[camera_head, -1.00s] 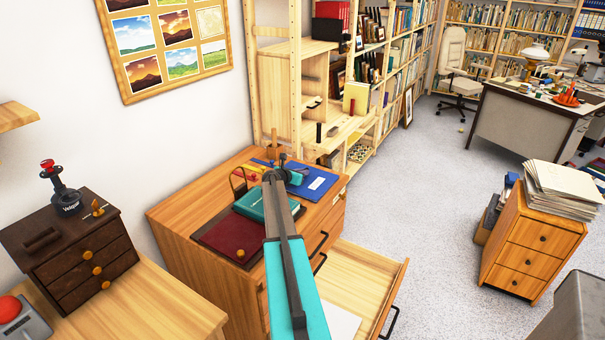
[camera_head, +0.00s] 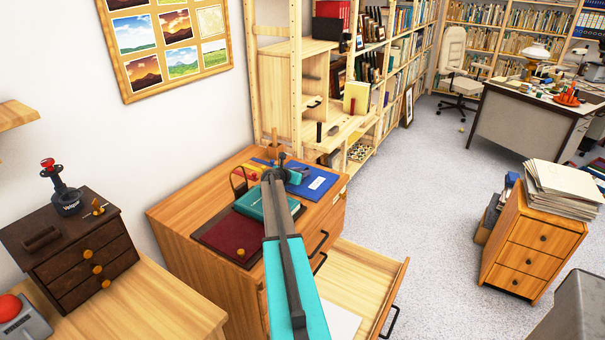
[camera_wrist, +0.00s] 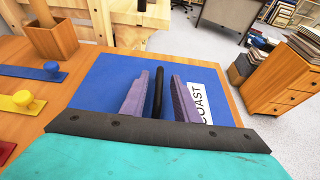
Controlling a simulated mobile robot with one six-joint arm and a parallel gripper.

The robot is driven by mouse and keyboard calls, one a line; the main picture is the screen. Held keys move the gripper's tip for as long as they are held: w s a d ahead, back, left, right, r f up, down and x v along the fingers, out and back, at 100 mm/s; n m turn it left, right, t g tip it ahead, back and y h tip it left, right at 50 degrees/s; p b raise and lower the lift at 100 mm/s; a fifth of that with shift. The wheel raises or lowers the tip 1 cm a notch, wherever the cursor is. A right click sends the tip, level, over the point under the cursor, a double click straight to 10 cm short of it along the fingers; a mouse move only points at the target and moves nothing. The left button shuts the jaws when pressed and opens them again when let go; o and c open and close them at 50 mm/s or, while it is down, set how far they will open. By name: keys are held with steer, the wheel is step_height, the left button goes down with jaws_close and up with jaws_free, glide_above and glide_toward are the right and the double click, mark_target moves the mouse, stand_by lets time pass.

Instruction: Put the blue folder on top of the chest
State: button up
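The blue folder (camera_head: 318,185) lies flat on the wooden drawer cabinet (camera_head: 190,213), near its back right corner. In the wrist view the folder (camera_wrist: 95,85) fills the middle, with a white label reading "COAST". My gripper (camera_wrist: 158,85) is over the folder, its two purple fingers apart. An upright black handle stands between them, with small gaps visible at its sides. Whether the fingers touch the folder, I cannot tell. A small dark brown chest (camera_head: 75,250) with round knobs stands at the left on a lower wooden surface.
A joystick (camera_head: 66,200) and a small brass item (camera_head: 98,208) are on the dark chest. A teal book (camera_head: 250,205), a maroon folder (camera_head: 215,238) and a wooden cup (camera_wrist: 50,38) share the cabinet top. The cabinet's drawer (camera_head: 385,290) is pulled open.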

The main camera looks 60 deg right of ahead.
steer(key=shift+b+v, duration=0.75)
steer(key=shift+v, duration=4.8)
steer(key=shift+f, duration=0.1)
